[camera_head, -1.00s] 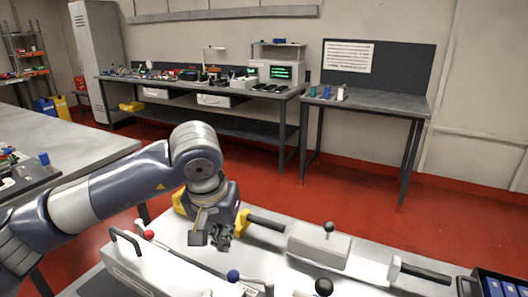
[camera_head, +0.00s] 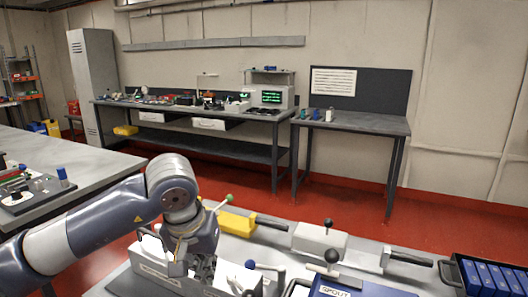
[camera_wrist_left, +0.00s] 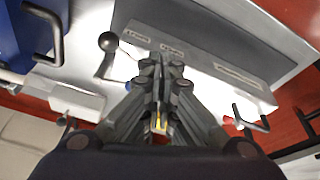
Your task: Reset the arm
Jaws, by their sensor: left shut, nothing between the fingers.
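My left arm (camera_head: 95,218) comes in from the left and bends down at the wrist. My left gripper (camera_head: 203,268) is shut and empty, over the front of a white labelled box (camera_head: 158,272) on the near bench. In the left wrist view the gripper (camera_wrist_left: 162,72) points at the white labelled surface, its fingers together with nothing between them. I cannot tell whether the tips touch anything. My right gripper is not in view.
Near the gripper are a blue-knobbed lever (camera_head: 250,265), a black-knobbed lever (camera_head: 331,256), a yellow block (camera_head: 236,222) and a white clamp block (camera_head: 320,241). A blue-filled tray (camera_head: 490,276) sits at right. Red floor (camera_head: 350,205) is clear behind.

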